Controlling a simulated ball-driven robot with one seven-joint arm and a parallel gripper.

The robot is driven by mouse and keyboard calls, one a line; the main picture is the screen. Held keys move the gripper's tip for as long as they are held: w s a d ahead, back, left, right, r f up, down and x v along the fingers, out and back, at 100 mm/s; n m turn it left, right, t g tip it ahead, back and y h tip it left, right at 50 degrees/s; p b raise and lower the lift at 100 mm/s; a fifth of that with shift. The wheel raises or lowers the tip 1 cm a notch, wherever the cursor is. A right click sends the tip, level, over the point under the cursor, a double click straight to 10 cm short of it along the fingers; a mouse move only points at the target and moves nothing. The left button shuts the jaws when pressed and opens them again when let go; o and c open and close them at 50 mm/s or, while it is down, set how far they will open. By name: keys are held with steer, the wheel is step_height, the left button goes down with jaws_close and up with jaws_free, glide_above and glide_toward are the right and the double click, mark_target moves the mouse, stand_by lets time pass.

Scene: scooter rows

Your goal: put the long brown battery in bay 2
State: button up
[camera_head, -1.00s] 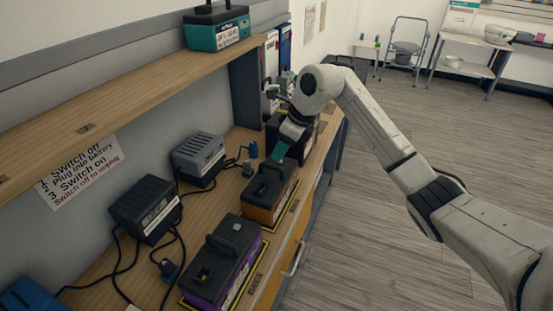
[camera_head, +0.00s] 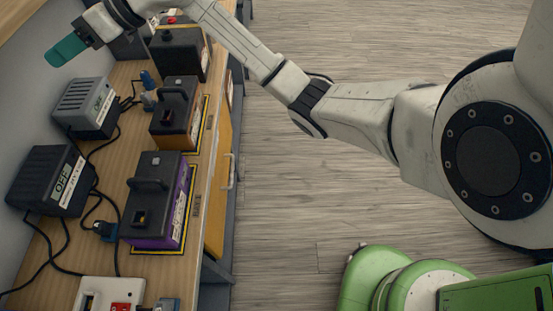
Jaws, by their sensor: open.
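An orange-brown battery (camera_head: 180,115) with a black top and handle stands upright on the bench, in a yellow-edged bay. It is the nearest match to the long brown battery, but I cannot be sure. A purple battery (camera_head: 158,205) stands in another yellow-edged bay (camera_head: 192,210) nearer me. A dark battery (camera_head: 180,55) stands farther back. I cannot read the bay numbers. My gripper (camera_head: 66,51), with teal fingers, is open and apart from these batteries, over the back-left of the bench by the wall. No held object shows.
Two chargers, one grey (camera_head: 86,108) and one black (camera_head: 47,180), stand along the wall with cables and blue plugs (camera_head: 104,230). A white box with a red switch (camera_head: 122,307) is at the near end. A shelf edge shows at upper left. The floor (camera_head: 310,200) is clear.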

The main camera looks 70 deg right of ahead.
step_height(320, 180, up, 12)
steer(key=s+a+m+t, duration=0.1)
steer(key=s+m+t, duration=0.2)
steer(key=m+t, duration=0.9)
steer(key=s+d+f+m+g+h, duration=0.2)
steer(key=d+f+m+h, duration=0.35)
steer(key=m+h, duration=0.45)
steer(key=s+d+f+m+g+h, duration=0.15)
steer(key=d+f+m+h, duration=0.25)
steer(key=f+m+h, duration=0.6)
steer(key=s+f+m+g+y, duration=0.3)
steer(key=s+f+m+g, duration=0.3)
steer(key=f, duration=0.4)
steer(key=s+a+f+m+g+y, duration=0.1)
steer(key=s+f+g+y, duration=0.15)
steer(key=f, duration=0.35)
steer(key=s+a+f+m+g+y, duration=0.1)
steer(key=s+a+f+g, duration=0.1)
steer(key=s+f, duration=0.3)
steer(key=s+a+f+g+y, duration=0.2)
steer(key=s+a+f+g, duration=0.2)
steer(key=s, duration=0.5)
steer(key=s+a+f+g+y, duration=0.2)
steer(key=s+a+f+g, duration=0.1)
steer(key=s+f, duration=0.5)
steer(key=shift+s+a+f+m+g+y, duration=0.15)
steer(key=shift+s+a+m+g+y, duration=0.2)
steer(key=shift+s+g, duration=0.2)
